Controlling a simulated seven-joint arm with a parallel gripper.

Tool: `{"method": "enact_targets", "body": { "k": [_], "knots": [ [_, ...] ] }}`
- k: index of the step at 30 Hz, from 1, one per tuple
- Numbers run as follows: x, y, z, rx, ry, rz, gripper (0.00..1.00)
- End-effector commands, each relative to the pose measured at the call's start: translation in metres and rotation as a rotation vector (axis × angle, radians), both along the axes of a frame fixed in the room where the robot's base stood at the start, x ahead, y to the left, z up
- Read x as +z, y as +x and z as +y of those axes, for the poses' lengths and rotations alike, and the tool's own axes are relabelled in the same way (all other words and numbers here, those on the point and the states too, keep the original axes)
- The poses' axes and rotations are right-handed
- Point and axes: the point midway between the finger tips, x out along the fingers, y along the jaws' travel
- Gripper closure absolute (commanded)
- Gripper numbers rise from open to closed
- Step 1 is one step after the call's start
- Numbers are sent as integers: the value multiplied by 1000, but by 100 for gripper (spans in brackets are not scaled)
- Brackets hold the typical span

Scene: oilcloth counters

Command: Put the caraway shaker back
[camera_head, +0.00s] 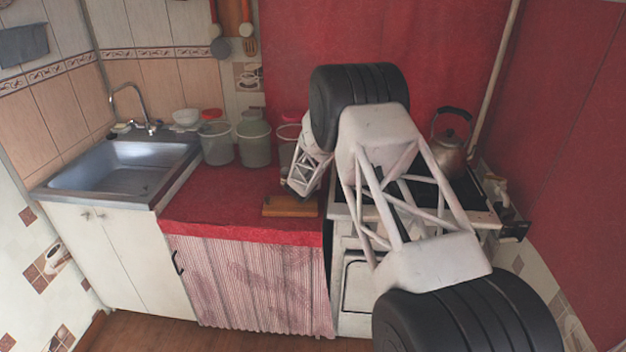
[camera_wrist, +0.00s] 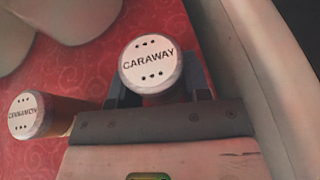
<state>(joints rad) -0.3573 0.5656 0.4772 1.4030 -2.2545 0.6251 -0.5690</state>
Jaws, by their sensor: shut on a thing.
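The caraway shaker (camera_wrist: 152,66) shows its round white lid, lettered CARAWAY, in the wrist view. My gripper (camera_wrist: 158,88) is shut on it, with a dark finger on each side. In the head view my gripper (camera_head: 297,190) is low over the red counter, just behind a brown wooden block (camera_head: 290,207); I cannot make out the shaker there. A cinnamon shaker (camera_wrist: 36,115) with a white lid and brown body is left of my gripper in the wrist view. Whether the caraway shaker touches the surface below is hidden.
Large containers (camera_head: 253,138) stand behind my gripper on the red counter (camera_head: 215,195). The sink (camera_head: 120,170) is at left. The stove with a kettle (camera_head: 450,150) is at right, partly behind my arm. The counter's front left is clear.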

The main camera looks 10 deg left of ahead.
Motion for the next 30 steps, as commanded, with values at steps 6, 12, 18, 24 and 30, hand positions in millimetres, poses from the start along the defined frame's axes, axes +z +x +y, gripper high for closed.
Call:
{"method": "enact_targets", "body": {
  "k": [6,12,18,24,30],
  "knots": [
    [-4,0,0,0,1,-2,80],
    [-5,0,0,0,1,-1,80],
    [-7,0,0,0,1,-2,47],
    [-7,0,0,0,1,-1,31],
    [-7,0,0,0,1,-1,31]
  ]
}}
